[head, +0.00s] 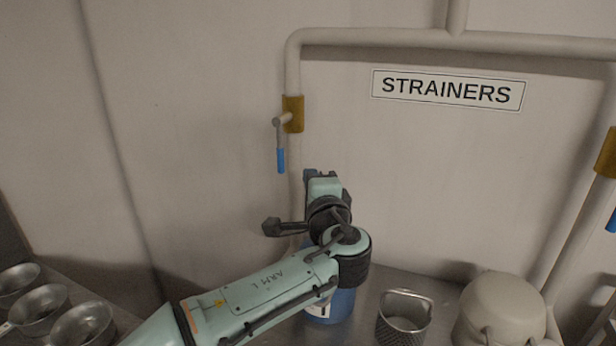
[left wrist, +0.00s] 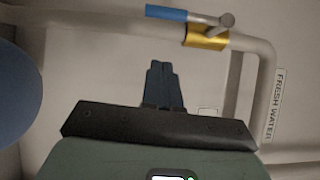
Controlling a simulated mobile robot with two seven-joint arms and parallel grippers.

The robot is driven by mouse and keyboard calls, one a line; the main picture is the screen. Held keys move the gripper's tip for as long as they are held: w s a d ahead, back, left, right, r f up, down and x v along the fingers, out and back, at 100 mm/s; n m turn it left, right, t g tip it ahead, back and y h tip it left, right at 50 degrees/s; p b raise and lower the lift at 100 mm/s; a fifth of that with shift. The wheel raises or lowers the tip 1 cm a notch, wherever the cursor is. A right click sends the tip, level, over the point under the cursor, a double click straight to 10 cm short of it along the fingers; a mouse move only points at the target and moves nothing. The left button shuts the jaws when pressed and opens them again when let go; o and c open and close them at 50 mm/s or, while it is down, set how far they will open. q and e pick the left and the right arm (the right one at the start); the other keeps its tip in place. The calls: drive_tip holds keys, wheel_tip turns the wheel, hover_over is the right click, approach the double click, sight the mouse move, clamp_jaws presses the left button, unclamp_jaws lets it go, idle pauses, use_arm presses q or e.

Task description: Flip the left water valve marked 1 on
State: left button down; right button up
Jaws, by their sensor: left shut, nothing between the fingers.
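The left water valve (head: 292,114) is a brass body on the left vertical pipe, with a lever and a blue handle (head: 281,160) hanging straight down beside the pipe. In the left wrist view, the brass valve (left wrist: 207,38) and its blue handle (left wrist: 165,13) show at the top. My left gripper (head: 310,174) is below and slightly right of the handle, apart from it. In the left wrist view, its dark fingers (left wrist: 161,66) are shut and empty, pointing toward the pipe. My right gripper is not in view.
A second brass valve (head: 606,153) is cut off at the right edge. A blue container (head: 331,306) stands under my left arm. A STRAINERS sign (head: 447,90) hangs on the wall.

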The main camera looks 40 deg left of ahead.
use_arm(q)
drive_tip(key=v, duration=0.7)
drive_tip(key=shift+s+a, duration=0.25)
drive_tip(key=shift+a, duration=0.05)
